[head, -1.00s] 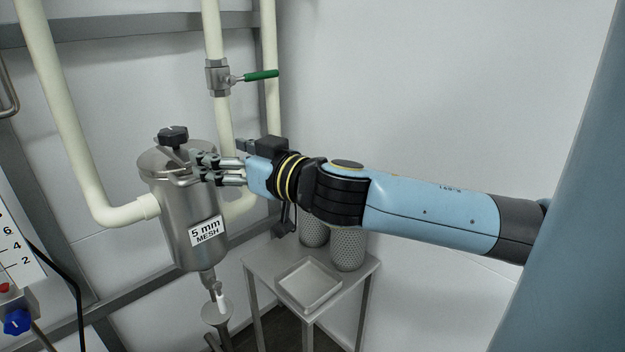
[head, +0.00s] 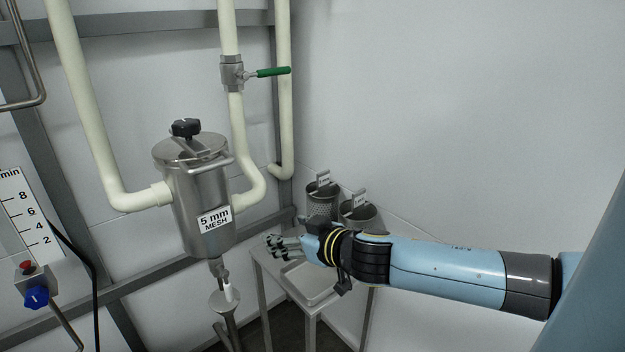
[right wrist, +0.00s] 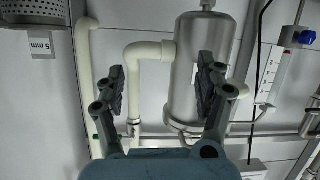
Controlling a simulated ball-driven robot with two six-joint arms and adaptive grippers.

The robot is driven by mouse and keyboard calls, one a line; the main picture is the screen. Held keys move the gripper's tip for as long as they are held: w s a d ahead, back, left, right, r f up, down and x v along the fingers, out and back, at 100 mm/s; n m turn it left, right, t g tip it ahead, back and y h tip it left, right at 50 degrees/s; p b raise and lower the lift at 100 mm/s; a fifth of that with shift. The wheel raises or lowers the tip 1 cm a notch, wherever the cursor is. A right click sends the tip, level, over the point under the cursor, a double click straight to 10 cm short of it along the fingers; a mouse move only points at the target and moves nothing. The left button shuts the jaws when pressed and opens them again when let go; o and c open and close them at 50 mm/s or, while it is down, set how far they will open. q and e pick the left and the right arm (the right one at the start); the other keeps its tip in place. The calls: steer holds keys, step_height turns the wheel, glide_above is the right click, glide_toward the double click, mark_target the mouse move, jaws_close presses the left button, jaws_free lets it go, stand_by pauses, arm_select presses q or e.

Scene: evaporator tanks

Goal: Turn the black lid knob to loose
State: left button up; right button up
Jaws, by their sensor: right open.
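The black lid knob (head: 186,127) sits on top of the round steel lid (head: 190,147) of the strainer vessel (head: 203,195), which carries a "5 mm MESH" label. The lid looks seated on the vessel. My right gripper (head: 272,243) is open and empty, to the right of and below the vessel, apart from the knob. In the right wrist view the vessel (right wrist: 203,60) appears beyond the two spread fingers (right wrist: 160,85). The knob cannot be made out there. My left gripper is not in view.
Mesh baskets (head: 320,203) and a shallow tray (head: 312,283) stand on a small steel table behind my right gripper. Pale pipes (head: 85,100) and a green-handled valve (head: 272,72) surround the vessel. A funnel (head: 224,303) sits below its outlet. The wall at right is bare.

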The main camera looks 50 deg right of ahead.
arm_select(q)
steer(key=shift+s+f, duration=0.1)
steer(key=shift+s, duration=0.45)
arm_select(e)
steer(key=s+d+f+g, duration=0.1)
steer(key=s+f, duration=0.2)
steer(key=f, duration=0.3)
steer(key=shift+s+f+g, duration=0.2)
steer(key=shift+s+g, duration=0.1)
steer(key=shift+s, duration=0.05)
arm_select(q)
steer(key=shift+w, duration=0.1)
arm_select(e)
steer(key=shift+d, duration=0.1)
